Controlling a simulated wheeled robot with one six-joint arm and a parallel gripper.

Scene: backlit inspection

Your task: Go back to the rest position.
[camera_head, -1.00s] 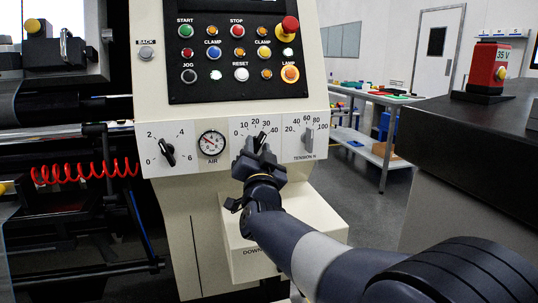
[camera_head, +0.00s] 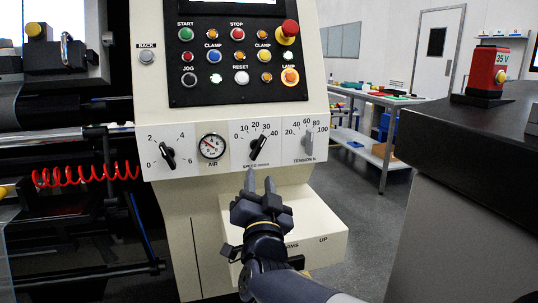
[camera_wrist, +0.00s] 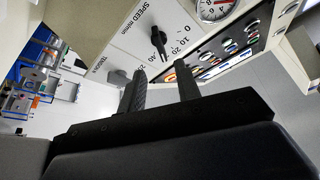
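My gripper (camera_head: 260,175) is in front of the machine's panel, just below the speed dial. Its two fingers point up, stand apart and hold nothing. The speed dial's black knob (camera_head: 258,147) is clear of the fingers in the head view, its pointer slanting up and to the right. In the wrist view my gripper (camera_wrist: 160,67) shows its two dark fingers spread, with a gap between them, and the speed knob (camera_wrist: 159,42) lies beyond the fingertips. My arm reaches in from the bottom of the head view.
The tension knob (camera_head: 308,142) is right of the speed dial; the air gauge (camera_head: 212,146) and another knob (camera_head: 168,157) are left. A cream box (camera_head: 318,225) juts out below the panel, close behind my gripper. A dark-topped counter (camera_head: 460,125) stands at the right.

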